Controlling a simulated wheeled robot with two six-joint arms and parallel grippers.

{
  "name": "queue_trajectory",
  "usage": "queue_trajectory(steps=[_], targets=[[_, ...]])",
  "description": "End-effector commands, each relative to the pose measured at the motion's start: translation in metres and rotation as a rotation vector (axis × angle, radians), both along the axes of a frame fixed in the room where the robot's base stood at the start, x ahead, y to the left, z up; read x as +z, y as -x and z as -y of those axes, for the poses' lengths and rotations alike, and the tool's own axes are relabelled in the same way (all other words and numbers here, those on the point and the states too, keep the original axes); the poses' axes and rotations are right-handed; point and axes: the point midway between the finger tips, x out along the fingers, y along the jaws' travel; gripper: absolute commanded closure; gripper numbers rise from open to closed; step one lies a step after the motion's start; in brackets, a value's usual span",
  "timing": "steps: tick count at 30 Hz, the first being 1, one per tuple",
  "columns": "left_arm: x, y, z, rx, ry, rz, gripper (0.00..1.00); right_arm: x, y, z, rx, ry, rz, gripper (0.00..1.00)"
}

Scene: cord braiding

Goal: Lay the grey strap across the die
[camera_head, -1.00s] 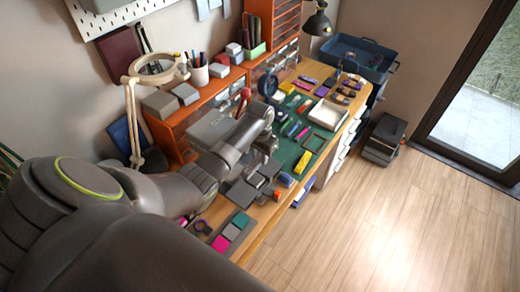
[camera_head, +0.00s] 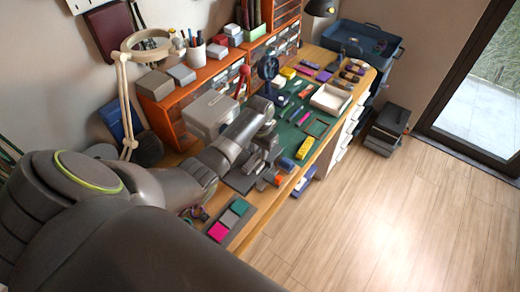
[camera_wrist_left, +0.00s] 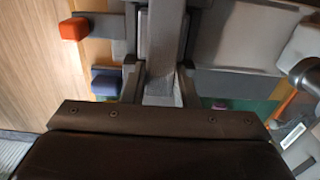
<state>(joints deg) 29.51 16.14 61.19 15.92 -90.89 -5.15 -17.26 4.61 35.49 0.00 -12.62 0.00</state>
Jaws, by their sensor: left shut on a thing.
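My left gripper (camera_head: 262,160) is low over the near part of the bench, at a cluster of dark grey blocks and plates (camera_head: 243,178). In the left wrist view its fingers (camera_wrist_left: 161,82) are shut on a light grey piece, which looks like the grey strap (camera_wrist_left: 160,92). Dark grey metal parts stand just beyond the fingertips. Which of these parts is the die I cannot tell, nor whether the strap touches it. My arm and gripper hide part of this area. My right gripper is in neither view.
An orange block (camera_wrist_left: 73,29) is beside the dark parts. A swatch board (camera_head: 231,222) lies at the near bench end. A grey box (camera_head: 210,113) stands behind the gripper. A green mat (camera_head: 290,138) with small tools and a white tray (camera_head: 331,99) lie farther along.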

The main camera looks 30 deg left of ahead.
Motion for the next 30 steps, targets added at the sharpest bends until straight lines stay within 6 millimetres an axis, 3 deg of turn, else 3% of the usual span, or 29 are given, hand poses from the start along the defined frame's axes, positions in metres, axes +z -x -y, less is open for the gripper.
queue_trajectory(steps=[30], targets=[[0.0000, 0.0002, 0.0003, -0.001, 0.000, 0.000, 0.95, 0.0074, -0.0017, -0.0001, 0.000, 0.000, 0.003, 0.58]])
